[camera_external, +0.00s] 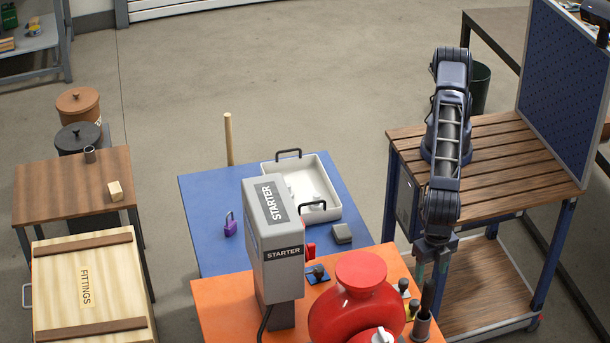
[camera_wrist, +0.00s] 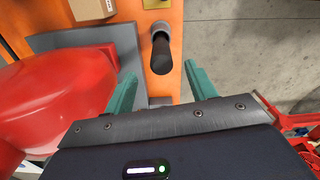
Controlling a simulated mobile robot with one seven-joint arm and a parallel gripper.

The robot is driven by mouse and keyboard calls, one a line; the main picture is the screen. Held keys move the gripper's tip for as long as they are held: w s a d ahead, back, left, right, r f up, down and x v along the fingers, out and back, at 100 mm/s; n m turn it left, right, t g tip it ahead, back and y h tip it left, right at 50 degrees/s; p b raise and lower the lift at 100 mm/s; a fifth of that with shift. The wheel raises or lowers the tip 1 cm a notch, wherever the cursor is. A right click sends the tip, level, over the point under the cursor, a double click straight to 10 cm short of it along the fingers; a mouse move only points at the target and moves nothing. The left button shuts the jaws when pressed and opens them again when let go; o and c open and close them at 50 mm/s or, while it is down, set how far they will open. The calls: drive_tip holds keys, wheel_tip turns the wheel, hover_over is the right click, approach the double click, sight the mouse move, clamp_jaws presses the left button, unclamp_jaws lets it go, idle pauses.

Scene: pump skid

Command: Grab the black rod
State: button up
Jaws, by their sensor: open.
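The black rod (camera_external: 427,296) stands upright in a grey cup-like holder (camera_external: 422,328) at the right edge of the orange table. In the wrist view the rod (camera_wrist: 161,58) appears end-on, its lower part inside the holder. My gripper (camera_external: 432,272) points down just above the rod. In the wrist view its two teal fingers (camera_wrist: 160,72) are apart, one to each side of the rod's line, with nothing between them held. Whether the fingertips reach down past the rod's top I cannot tell.
The red pump body (camera_external: 360,300) stands close left of the rod. Small knobbed parts (camera_external: 413,309) sit beside the holder. The grey starter box (camera_external: 272,240) rises further left. A slatted wooden bench (camera_external: 500,165) is at the right. Open floor lies beyond the orange table's edge.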

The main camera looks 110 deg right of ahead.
sight(427, 294)
wheel_tip(427, 294, down, 10)
drive_tip(key=shift+s+a+r, duration=0.1)
drive_tip(key=shift+r, duration=0.15)
drive_tip(key=shift+c, duration=0.3)
drive_tip(key=shift+r, duration=0.1)
clamp_jaws()
